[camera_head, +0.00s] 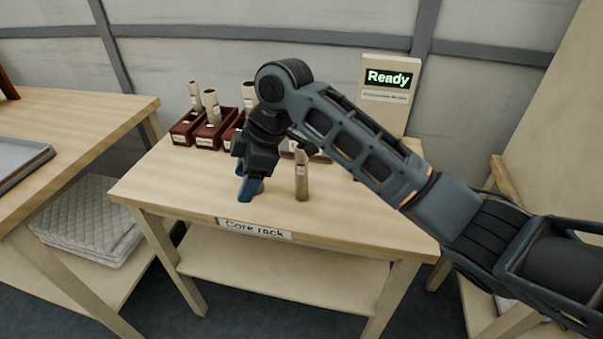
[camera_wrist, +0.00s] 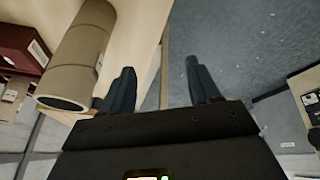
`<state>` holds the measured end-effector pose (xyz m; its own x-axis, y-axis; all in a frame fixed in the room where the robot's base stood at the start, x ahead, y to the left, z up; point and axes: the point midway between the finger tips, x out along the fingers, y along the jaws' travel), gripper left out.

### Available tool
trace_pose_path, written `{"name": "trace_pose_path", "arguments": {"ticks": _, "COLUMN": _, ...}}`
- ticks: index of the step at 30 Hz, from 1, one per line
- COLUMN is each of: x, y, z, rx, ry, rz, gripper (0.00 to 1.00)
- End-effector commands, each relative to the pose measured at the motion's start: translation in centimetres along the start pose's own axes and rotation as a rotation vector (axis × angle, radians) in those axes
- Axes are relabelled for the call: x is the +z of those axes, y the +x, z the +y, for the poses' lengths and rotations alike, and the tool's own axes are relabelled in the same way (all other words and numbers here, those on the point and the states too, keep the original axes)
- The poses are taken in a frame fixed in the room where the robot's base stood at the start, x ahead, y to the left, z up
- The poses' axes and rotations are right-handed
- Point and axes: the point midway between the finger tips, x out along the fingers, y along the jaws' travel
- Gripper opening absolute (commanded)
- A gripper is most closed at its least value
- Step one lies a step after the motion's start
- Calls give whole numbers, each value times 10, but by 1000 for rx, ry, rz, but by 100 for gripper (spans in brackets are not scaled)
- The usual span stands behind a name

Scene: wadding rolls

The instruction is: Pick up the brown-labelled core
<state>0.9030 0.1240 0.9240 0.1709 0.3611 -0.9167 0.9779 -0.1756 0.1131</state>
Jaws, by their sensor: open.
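A tan cardboard core (camera_head: 302,180) stands upright on the core rack table, just right of my gripper (camera_head: 250,188). It carries a small pale label; I cannot tell whether that label is brown. My gripper points down, low over the table, with its blue fingers beside this core, not around it. In the wrist view a large tan core (camera_wrist: 82,50) with an open end lies left of my gripper (camera_wrist: 160,78). The two fingers are apart with nothing between them. Other cores (camera_head: 212,106) stand in dark red boxes at the back left; their label colours are too small to tell.
The core rack table (camera_head: 190,205) is clear at its front left. Dark red boxes (camera_head: 187,131) stand along its back, partly hidden by my arm. A "Ready" sign (camera_head: 388,82) stands at the back right. Another table (camera_head: 75,110) with a tray (camera_head: 20,160) is on the left.

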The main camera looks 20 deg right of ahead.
Motion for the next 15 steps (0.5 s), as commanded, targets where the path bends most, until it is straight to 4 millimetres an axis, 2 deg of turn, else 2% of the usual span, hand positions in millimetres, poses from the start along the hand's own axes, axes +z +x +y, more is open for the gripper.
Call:
{"name": "trace_pose_path", "arguments": {"ticks": 1, "x": 12, "y": -16, "z": 12, "rx": -9, "ry": -22, "rz": -60, "gripper": 61}}
{"name": "trace_pose_path", "arguments": {"ticks": 3, "x": 28, "y": -33, "z": 21, "rx": -34, "ry": -49, "rz": -131, "gripper": 61}}
{"name": "trace_pose_path", "arguments": {"ticks": 9, "x": 66, "y": -81, "z": 42, "rx": -98, "ry": -93, "rz": -302, "gripper": 61}}
{"name": "trace_pose_path", "arguments": {"ticks": 12, "x": 79, "y": -99, "z": 47, "rx": -122, "ry": -100, "rz": -356, "gripper": 61}}
{"name": "trace_pose_path", "arguments": {"ticks": 15, "x": 86, "y": -107, "z": 49, "rx": -136, "ry": -103, "rz": -384, "gripper": 61}}
